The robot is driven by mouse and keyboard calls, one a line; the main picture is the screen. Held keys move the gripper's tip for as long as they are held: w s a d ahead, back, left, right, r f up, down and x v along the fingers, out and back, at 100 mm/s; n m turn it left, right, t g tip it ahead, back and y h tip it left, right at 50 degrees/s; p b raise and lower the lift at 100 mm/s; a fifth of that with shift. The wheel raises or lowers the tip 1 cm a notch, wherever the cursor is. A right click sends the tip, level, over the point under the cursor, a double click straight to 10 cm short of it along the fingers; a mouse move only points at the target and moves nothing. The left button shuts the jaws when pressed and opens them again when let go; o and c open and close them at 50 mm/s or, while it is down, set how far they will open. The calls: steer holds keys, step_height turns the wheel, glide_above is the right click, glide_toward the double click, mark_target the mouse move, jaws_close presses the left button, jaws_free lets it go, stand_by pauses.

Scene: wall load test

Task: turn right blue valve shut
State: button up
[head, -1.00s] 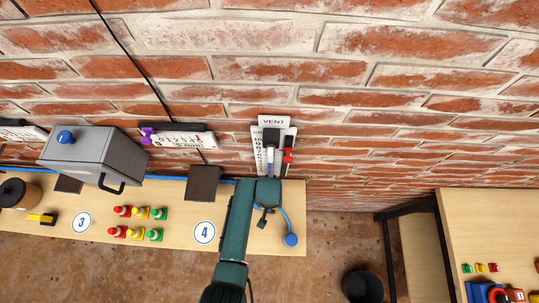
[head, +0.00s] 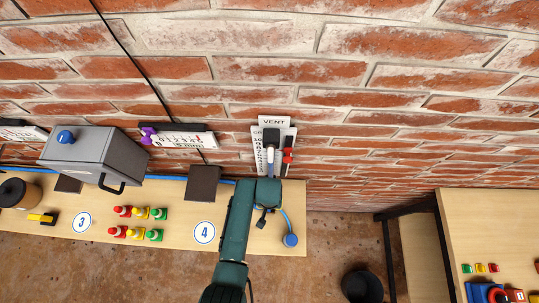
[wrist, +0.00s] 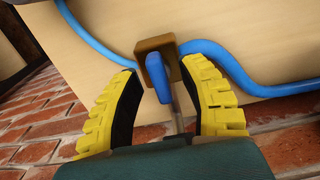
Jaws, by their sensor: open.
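A blue valve handle (wrist: 155,90) on a brown block (wrist: 152,46) shows in the wrist view, with blue hose (wrist: 215,55) on both sides of the block. My gripper (wrist: 160,70) is open, its yellow-and-black fingers on either side of the handle. The handle is nearer the right finger; I cannot tell whether they touch. A grey rod shows just beside the handle, close to the palm.
The wooden bench (head: 262,243) stands along the brick wall. A VENT panel (head: 258,158) with a slider and a red part is above my arm. A blue knob (head: 290,240) lies at right. A black bin (head: 362,287) stands below.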

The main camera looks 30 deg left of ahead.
step_height(320, 180, up, 12)
stand_by(0.4)
stand_by(0.3)
